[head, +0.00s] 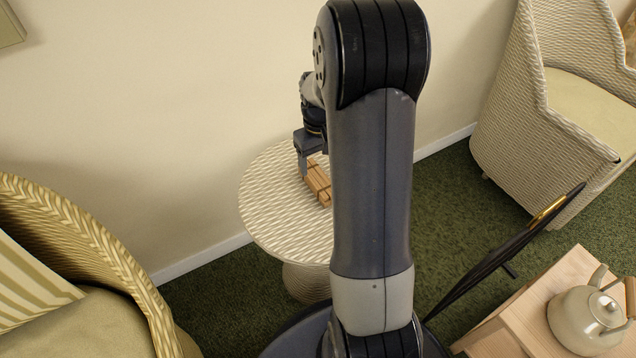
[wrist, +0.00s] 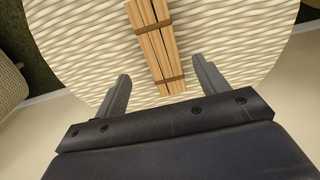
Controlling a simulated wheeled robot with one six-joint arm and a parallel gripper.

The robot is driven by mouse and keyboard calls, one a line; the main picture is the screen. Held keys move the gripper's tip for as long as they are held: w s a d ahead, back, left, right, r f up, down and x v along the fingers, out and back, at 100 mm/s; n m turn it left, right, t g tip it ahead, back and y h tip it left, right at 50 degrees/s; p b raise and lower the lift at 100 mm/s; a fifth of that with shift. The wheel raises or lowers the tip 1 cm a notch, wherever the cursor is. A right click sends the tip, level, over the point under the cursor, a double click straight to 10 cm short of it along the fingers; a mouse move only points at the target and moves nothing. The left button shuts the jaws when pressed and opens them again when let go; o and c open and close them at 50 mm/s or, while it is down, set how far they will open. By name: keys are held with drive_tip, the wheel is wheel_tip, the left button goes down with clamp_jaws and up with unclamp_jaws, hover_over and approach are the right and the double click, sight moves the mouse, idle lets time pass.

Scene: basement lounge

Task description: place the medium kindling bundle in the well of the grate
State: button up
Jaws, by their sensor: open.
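A kindling bundle (head: 318,182) of light wooden sticks lies on a round woven table (head: 265,205); my arm hides part of the table. In the wrist view the bundle (wrist: 160,55) is bound by two brown bands and lies ahead of my gripper (wrist: 161,80). Its near end reaches between the two open, apart fingers, with a gap on each side. In the head view my gripper (head: 304,168) is at the left side of the bundle, just above the table. I cannot tell the bundle's size class, as no other bundle shows. No grate is clearly in view.
A wicker chair (head: 95,230) stands at the lower left, another (head: 530,120) at the upper right. A kettle (head: 585,318) sits on a wooden table (head: 510,320) at the lower right, beside a dark, thin slanted object (head: 500,262). The woven tabletop around the bundle is clear.

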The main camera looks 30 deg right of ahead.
sight(318, 177)
drive_tip(key=f+b, duration=0.2)
drive_tip(key=f, duration=0.3)
drive_tip(key=shift+a+f, duration=0.15)
drive_tip(key=shift+a, duration=0.05)
drive_tip(key=c, duration=1.2)
